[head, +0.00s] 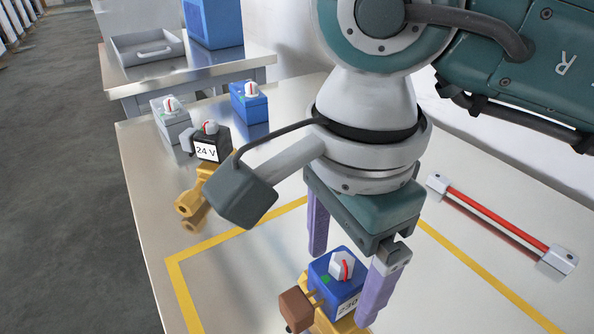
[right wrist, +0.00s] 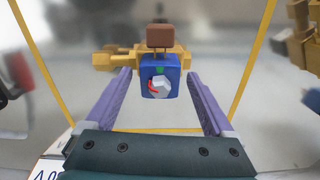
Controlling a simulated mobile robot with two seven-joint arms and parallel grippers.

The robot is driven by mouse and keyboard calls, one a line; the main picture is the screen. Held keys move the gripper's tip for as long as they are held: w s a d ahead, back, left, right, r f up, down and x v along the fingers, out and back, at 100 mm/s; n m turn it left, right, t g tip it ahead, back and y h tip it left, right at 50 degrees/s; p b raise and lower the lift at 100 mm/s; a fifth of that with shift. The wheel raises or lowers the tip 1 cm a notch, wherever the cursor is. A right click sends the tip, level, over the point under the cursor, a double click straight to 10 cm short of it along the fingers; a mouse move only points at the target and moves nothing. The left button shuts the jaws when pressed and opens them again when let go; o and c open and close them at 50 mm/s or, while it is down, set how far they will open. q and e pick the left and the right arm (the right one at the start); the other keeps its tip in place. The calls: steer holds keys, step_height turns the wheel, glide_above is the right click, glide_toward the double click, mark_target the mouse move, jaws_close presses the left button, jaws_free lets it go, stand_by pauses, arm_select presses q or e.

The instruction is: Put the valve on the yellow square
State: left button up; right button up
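A valve with a blue box (head: 327,277), a white-and-red knob, a "230" label and a brass body stands within the yellow square (head: 228,236), whose tape outline lies on the table. In the right wrist view the blue valve (right wrist: 147,88) shows a brown block at its far side. My right gripper (head: 342,290) is open, its purple fingers on either side of the blue box with gaps visible. A second valve (head: 211,147) with a black "24 V" box and brass body stands outside the square, at left. My left gripper is not in view.
A grey box (head: 172,122) and a blue box (head: 249,104), both with knobs, stand at the table's back. A red bar (head: 497,219) with grey ends lies at right. A second table behind holds a grey tray (head: 148,50) and a blue container (head: 213,22).

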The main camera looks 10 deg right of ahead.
steer(key=shift+r, duration=0.1)
steer(key=shift+r, duration=0.2)
step_height(320, 180, up, 12)
stand_by(0.3)
